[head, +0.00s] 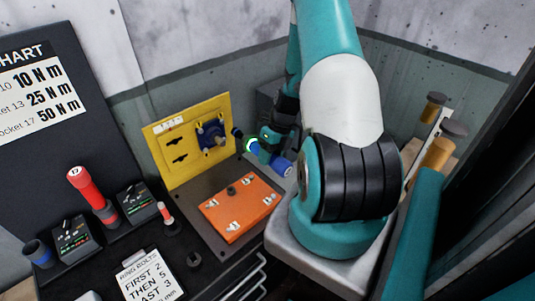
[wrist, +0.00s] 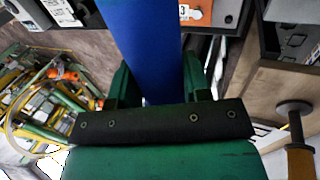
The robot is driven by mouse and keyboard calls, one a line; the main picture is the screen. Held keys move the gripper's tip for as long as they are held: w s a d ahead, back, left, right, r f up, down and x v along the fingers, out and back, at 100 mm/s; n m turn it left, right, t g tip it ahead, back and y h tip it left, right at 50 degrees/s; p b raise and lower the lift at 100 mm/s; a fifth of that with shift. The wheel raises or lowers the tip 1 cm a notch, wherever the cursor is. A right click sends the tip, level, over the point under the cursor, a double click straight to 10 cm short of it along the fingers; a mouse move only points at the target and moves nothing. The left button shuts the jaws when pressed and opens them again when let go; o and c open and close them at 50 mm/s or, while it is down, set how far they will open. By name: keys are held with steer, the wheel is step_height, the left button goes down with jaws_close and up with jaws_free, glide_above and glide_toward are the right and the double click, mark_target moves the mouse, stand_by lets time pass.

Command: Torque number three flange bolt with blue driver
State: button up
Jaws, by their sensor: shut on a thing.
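My gripper (head: 268,143) is shut on the blue driver (head: 282,168), whose blue handle also fills the top middle of the wrist view (wrist: 140,45). In the head view the driver lies tilted, its dark far end pointing up and left toward the yellow panel (head: 165,150). A dark blue round part (head: 210,135) sits on that panel, just left of the driver's end; I cannot tell whether they touch. An orange plate (head: 238,212) with several white number labels and a dark knob lies below. Its numbers are too small to read surely, and I cannot identify bolt three.
A red driver (head: 84,186) stands on the bench at left, beside dark units with displays (head: 75,235). A torque chart (head: 40,85) hangs at upper left. Amber-handled items (head: 437,152) stand at right.

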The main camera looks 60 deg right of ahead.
mark_target(251, 141)
stand_by(0.4)
steer(key=shift+w+d, duration=0.25)
steer(key=shift+w, duration=0.75)
steer(key=shift+w+d, duration=0.3)
steer(key=shift+w, duration=0.75)
steer(key=shift+w+d, duration=0.25)
steer(key=shift+w, duration=0.75)
steer(key=shift+w+d, duration=0.15)
steer(key=shift+w, duration=0.45)
steer(key=shift+w+d+r, duration=0.1)
steer(key=shift+w+d, duration=0.1)
steer(key=shift+w, duration=0.55)
